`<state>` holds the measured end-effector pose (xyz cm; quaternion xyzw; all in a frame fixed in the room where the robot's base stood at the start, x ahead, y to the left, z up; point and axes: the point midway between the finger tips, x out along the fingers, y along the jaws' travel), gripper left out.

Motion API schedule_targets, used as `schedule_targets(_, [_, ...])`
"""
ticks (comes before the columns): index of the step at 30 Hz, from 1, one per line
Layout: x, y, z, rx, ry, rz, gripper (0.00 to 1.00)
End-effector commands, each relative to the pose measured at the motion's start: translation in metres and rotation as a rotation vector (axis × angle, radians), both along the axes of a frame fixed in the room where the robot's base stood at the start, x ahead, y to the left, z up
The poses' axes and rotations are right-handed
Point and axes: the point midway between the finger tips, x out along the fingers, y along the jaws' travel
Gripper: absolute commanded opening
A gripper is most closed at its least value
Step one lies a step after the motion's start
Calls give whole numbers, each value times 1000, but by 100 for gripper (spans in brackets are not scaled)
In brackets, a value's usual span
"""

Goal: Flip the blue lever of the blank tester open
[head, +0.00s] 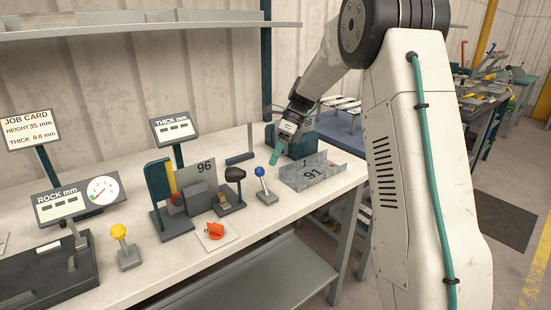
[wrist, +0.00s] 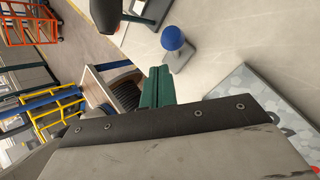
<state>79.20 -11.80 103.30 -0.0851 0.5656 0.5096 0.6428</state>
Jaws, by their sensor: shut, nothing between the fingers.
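The blue lever (head: 260,172) stands on a small grey base (head: 266,197) near the front of the white bench, its post leaning slightly left. In the wrist view its blue knob (wrist: 173,38) is above and slightly right of the fingertips. The dark tester (head: 172,222) with a sheet marked 96 (head: 205,172) stands to the lever's left. My gripper (head: 275,155) is shut and empty, its green fingers pointing down, just above and right of the knob in the head view. The fingers (wrist: 155,85) show a clear gap to the lever in the wrist view.
A grey metal tray marked 91 (head: 290,181) lies right of the lever. A red knob on a plate (head: 216,231) and a yellow lever (head: 119,231) are to the left. THICK (head: 174,125) and ROCK (head: 65,204) displays stand behind and left. The bench front edge is close.

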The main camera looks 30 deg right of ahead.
Motion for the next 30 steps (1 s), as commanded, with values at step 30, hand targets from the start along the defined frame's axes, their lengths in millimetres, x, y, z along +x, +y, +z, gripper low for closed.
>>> schedule_targets(30, [31,-79,94,0,0,9,0])
